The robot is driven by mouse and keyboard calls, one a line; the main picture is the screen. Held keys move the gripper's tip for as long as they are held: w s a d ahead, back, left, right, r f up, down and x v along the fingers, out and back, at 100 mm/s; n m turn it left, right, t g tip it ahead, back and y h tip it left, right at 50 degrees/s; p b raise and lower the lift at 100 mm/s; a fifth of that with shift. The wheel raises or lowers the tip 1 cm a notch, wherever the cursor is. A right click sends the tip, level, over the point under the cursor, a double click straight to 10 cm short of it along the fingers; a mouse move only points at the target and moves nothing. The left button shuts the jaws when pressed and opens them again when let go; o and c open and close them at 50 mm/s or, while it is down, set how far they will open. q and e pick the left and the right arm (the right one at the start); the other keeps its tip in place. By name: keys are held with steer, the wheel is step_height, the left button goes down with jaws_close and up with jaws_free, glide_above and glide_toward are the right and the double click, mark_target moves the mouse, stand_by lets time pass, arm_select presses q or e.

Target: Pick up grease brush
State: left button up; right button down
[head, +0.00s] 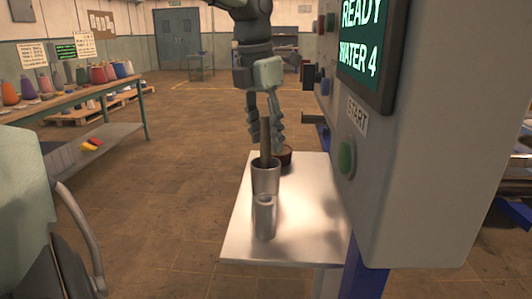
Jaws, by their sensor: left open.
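A brown upright handle (265,145), which looks like the grease brush, stands in a grey metal cup (266,178) on the small metal table (308,225). Its lower end is hidden inside the cup. My left gripper (267,141) comes down from above, with its fingers open and pointing down. One finger is on each side of the handle's upper part in the picture. I cannot tell whether they touch it. My right gripper is not in view.
A smaller metal cylinder (264,217) stands in front of the cup. A dark reddish round container (285,157) is behind it. A grey machine panel with a green button (346,158) rises close on the right. The table's front right is clear.

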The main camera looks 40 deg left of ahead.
arm_select(q)
steer(key=shift+w+f, duration=0.2)
steer(key=shift+f, duration=0.8)
jaws_close()
step_height(320, 180, up, 10)
steer(key=shift+r, duration=0.1)
